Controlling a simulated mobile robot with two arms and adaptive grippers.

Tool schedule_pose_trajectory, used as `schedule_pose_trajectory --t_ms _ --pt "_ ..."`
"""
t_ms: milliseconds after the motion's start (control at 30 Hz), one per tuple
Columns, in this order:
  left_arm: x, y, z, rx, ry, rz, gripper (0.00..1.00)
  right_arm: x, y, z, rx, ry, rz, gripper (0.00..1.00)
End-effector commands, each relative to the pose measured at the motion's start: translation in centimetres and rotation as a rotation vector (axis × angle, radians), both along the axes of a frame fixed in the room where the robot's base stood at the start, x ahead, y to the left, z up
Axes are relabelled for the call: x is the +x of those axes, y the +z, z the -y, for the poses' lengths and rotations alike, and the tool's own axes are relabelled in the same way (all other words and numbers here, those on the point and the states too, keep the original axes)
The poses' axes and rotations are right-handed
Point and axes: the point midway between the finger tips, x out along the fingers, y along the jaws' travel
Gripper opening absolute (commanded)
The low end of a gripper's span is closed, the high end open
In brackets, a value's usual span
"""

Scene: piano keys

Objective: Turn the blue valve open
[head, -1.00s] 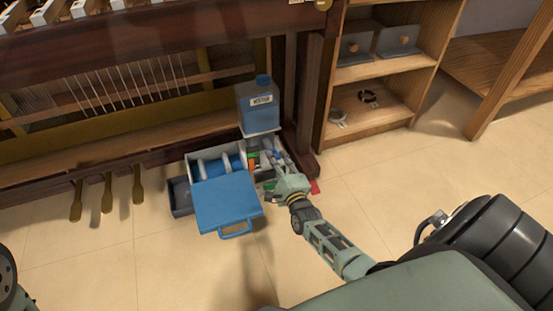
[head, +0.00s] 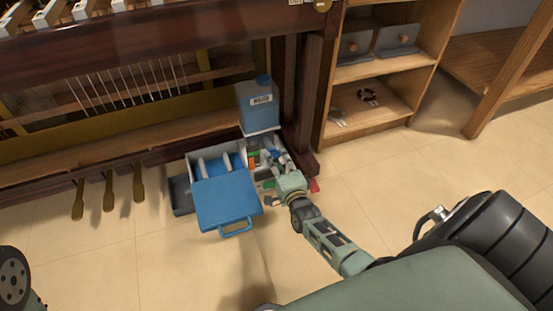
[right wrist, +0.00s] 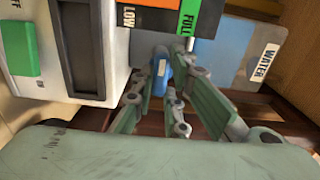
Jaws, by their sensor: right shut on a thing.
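The blue valve (right wrist: 161,72) shows in the right wrist view as a small blue handle between my right fingers, beside the LOW and FULL labels. My right gripper (right wrist: 168,78) is shut on it; the fingers cover part of it. In the head view the same gripper (head: 271,158) reaches into the gear beside the white unit, below the blue water container (head: 258,117); the valve cannot be made out there. The container also shows in the right wrist view (right wrist: 235,55) with a WATER label. My left gripper is not in view.
A blue lid with a handle (head: 228,200) tilts out in front of the unit. A dark wooden post (head: 303,100) stands just behind my right gripper. Shelves (head: 372,118) stand to the right. Brass pedals (head: 108,192) are at left. The tiled floor in front is open.

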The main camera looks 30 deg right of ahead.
Motion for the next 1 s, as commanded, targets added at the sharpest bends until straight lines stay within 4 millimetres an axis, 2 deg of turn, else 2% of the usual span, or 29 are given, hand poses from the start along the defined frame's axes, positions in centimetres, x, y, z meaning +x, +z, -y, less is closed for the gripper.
schedule_pose_trajectory --t_ms 167,200,400,767,867,1000 --pt "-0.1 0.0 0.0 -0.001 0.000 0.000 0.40 0.0 -0.1 -0.1 -0.003 0.002 -0.004 0.00" --pt "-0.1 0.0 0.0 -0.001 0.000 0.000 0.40 0.0 -0.1 -0.1 -0.003 0.002 -0.004 0.17" --pt "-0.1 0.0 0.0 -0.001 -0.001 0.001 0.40 0.0 -0.1 0.0 -0.001 0.001 -0.002 0.32" --pt "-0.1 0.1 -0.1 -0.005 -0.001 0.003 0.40 -0.5 -0.1 -0.1 0.000 0.001 -0.002 0.32" --pt "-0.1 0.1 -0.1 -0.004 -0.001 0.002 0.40 -1.8 -0.2 -0.4 0.002 0.001 -0.003 0.32" --pt "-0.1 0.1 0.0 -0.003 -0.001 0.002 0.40 -4.6 -0.2 -1.1 0.001 0.001 -0.004 0.32"
